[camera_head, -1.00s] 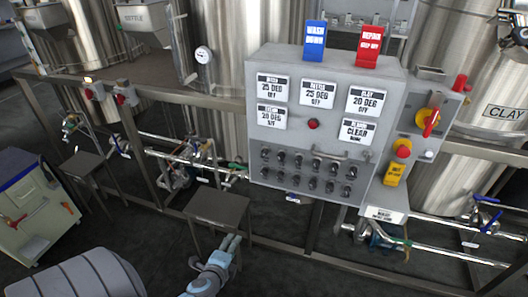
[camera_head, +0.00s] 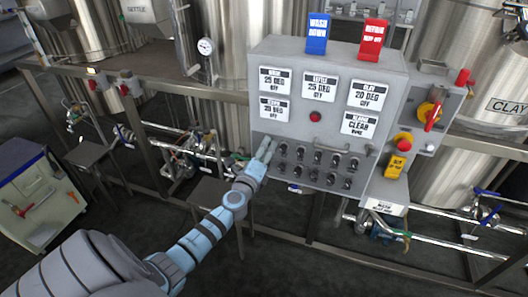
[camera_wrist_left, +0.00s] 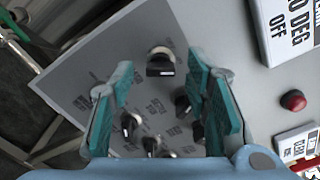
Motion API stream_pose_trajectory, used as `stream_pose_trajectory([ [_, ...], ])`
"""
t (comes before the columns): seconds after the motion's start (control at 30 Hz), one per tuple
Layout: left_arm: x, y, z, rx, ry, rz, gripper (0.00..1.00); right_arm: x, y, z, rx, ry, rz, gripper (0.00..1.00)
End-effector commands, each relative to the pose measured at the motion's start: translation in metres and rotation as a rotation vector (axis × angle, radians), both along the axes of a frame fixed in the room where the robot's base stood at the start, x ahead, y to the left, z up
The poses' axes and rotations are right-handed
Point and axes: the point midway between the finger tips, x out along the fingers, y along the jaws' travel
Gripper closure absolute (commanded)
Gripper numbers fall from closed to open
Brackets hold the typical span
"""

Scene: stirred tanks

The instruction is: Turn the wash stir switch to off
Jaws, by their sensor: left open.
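The grey control panel (camera_head: 291,128) carries several small black rotary switches in two rows on its lower dark plate. One switch (camera_wrist_left: 160,62) shows between the fingers in the left wrist view, and several others (camera_wrist_left: 152,146) lie nearer the palm. Their labels are too small or blurred to read, so I cannot tell which is the wash stir switch. My left gripper (camera_head: 268,148) is open and empty at the upper left of the switch plate, and it also shows in the left wrist view (camera_wrist_left: 160,72). I cannot tell whether it touches a switch. My right gripper is out of view.
A red button (camera_head: 315,117) and a bar handle (camera_head: 349,149) are nearby. A yellow-backed red switch (camera_head: 430,115) is on the panel's right side. A small dark table (camera_head: 200,198) stands below left.

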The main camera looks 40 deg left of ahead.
Motion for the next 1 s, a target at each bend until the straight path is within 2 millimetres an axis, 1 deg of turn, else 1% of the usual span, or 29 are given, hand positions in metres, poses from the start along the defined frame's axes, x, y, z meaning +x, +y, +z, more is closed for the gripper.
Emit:
stream_pose_trajectory([
  [0.2, 0.0010, 0.0001, 0.0003, -0.001, 0.000, 0.000, 0.57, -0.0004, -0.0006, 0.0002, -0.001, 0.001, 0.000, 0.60],
  [0.23, 0.0010, 0.0001, 0.0003, -0.001, 0.000, 0.000, 0.58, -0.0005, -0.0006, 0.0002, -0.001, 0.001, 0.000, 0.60],
  [0.4, 0.0007, 0.0001, 0.0003, -0.001, 0.000, 0.000, 0.85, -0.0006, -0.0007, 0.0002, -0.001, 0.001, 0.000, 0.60],
  [0.5, 0.0007, 0.0000, 0.0002, -0.001, 0.000, -0.001, 1.00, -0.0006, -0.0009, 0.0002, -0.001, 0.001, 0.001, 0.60],
  [0.77, 0.0005, 0.0000, -0.0002, -0.015, -0.005, -0.001, 1.00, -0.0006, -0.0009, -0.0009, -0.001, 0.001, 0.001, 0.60],
  [1.0, 0.0006, -0.0002, -0.0011, -0.099, -0.034, -0.001, 1.00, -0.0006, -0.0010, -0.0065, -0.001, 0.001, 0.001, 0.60],
])
